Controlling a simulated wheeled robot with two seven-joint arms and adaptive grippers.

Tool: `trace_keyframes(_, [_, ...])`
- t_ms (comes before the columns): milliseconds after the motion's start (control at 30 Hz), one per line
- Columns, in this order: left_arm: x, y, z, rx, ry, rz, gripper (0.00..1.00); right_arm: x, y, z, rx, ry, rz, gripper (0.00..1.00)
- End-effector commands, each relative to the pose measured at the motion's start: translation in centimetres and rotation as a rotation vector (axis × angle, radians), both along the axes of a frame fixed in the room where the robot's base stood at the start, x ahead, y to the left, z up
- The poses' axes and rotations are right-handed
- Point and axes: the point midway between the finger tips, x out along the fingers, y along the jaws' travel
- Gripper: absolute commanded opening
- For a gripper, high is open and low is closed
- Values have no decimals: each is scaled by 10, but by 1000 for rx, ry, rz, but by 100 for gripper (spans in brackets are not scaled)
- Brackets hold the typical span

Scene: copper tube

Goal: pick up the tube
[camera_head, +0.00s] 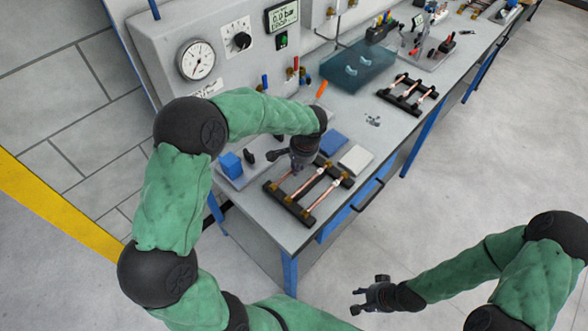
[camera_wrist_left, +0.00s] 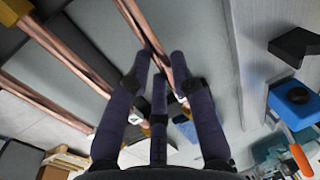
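Several copper tubes lie across a black rack with brass-coloured end pieces (camera_head: 292,208) at the bench's near end. A copper tube near the wall side (camera_head: 285,180) runs under my left gripper (camera_head: 302,160). In the left wrist view this tube (camera_wrist_left: 139,22) passes between and beyond the fingertips of my left gripper (camera_wrist_left: 161,62). The fingers are apart, with gaps beside the tube; whether any finger touches it is unclear. Another tube (camera_wrist_left: 82,73) lies to the left in that view. My right gripper (camera_head: 364,297) is open and empty, off the bench over the floor.
A blue block (camera_head: 231,165) stands left of the rack; blue (camera_head: 334,143) and pale (camera_head: 355,158) pads lie behind it. A second rack with tubes (camera_head: 408,94) and a clear bluish tray (camera_head: 357,66) are farther along the bench. A gauge panel (camera_head: 165,50) rises at the back.

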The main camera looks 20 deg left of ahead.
Motion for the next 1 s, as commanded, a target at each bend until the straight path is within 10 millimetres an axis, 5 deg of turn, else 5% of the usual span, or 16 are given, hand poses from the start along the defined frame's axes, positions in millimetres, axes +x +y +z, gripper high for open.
trace_keyframes(567, [1, 0, 10, -1, -2, 0, 0, 0, 0, 3, 0, 0, 0, 40])
trace_keyframes(767, [1, 0, 36, 1, -4, 0, 0, 0, 0, 12, 0, 0, 0, 40])
trace_keyframes(1000, [15, -30, 71, 1, -4, -3, 0, 0, 0, 20, 0, 0, 0, 40])
